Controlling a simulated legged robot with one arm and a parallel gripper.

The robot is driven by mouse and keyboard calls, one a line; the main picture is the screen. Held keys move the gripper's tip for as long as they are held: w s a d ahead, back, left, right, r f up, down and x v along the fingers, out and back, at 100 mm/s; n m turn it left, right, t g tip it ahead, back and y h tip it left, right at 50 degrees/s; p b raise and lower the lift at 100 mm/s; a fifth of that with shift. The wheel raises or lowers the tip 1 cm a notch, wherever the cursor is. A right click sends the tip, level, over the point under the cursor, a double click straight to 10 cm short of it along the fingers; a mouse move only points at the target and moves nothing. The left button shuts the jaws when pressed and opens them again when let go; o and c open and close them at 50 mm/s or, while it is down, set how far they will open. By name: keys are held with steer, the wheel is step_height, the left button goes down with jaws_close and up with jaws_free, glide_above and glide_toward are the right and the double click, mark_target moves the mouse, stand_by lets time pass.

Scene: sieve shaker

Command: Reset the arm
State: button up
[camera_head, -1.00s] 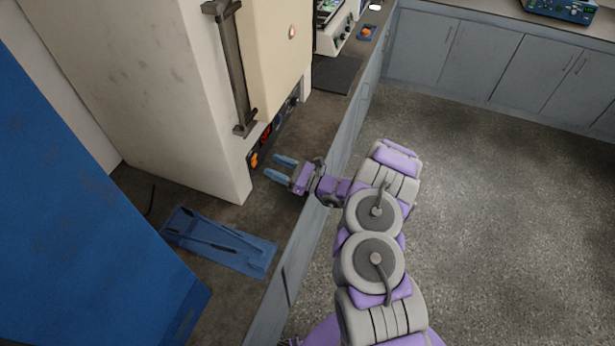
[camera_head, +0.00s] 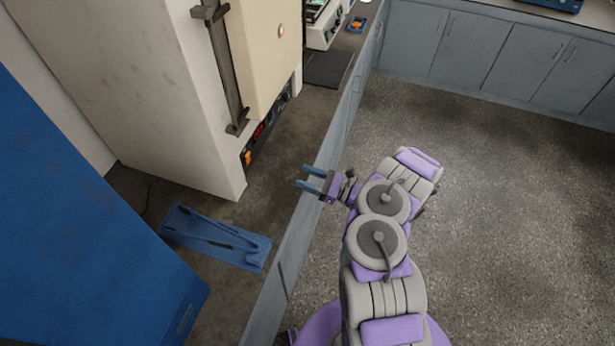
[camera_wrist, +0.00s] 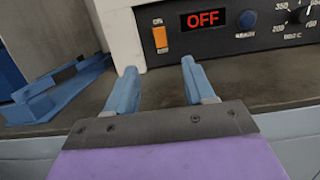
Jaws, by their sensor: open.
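My gripper (camera_head: 309,179) is open and empty at the front edge of the counter in the head view, with its two blue fingers pointing left toward the oven-like machine. My arm is folded above the floor to the right of the counter. In the wrist view my gripper (camera_wrist: 160,85) shows both fingers apart with only counter between them. The machine's control panel (camera_wrist: 220,35) is ahead, with a display reading OFF (camera_wrist: 203,19), an orange switch (camera_wrist: 160,38), a blue button and a dial.
A blue tray-like stand (camera_head: 215,238) lies on the counter (camera_head: 290,145). A big blue box (camera_head: 70,220) is at left. The floor (camera_head: 480,200) at right is open.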

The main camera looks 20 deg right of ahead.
steer(key=s+a+r+n+g+y, duration=0.3)
steer(key=a+r+n+g, duration=0.5)
steer(key=a+r, duration=0.45)
steer(key=s+a+r+n+g+h, duration=0.2)
steer(key=s+a+r+n+g, duration=0.15)
steer(key=s+r, duration=0.3)
steer(key=s+a+r+n+g+h, duration=0.2)
steer(key=s+r+n+g, duration=0.3)
steer(key=s+r, duration=0.15)
steer(key=s+d+r+n+g+h, duration=0.1)
steer(key=s+d+r+n+h, duration=0.15)
steer(key=s+n+h, duration=0.75)
steer(key=s+d+m+t+h, duration=0.1)
steer(key=s+d+t+h, duration=0.3)
steer(key=s+d, duration=0.9)
steer(key=shift+d+f+m+h, duration=0.35)
steer(key=shift+d+h, duration=0.15)
steer(key=shift+h, duration=0.4)
steer(key=shift+o, duration=0.3)
steer(key=shift+t, duration=0.25)
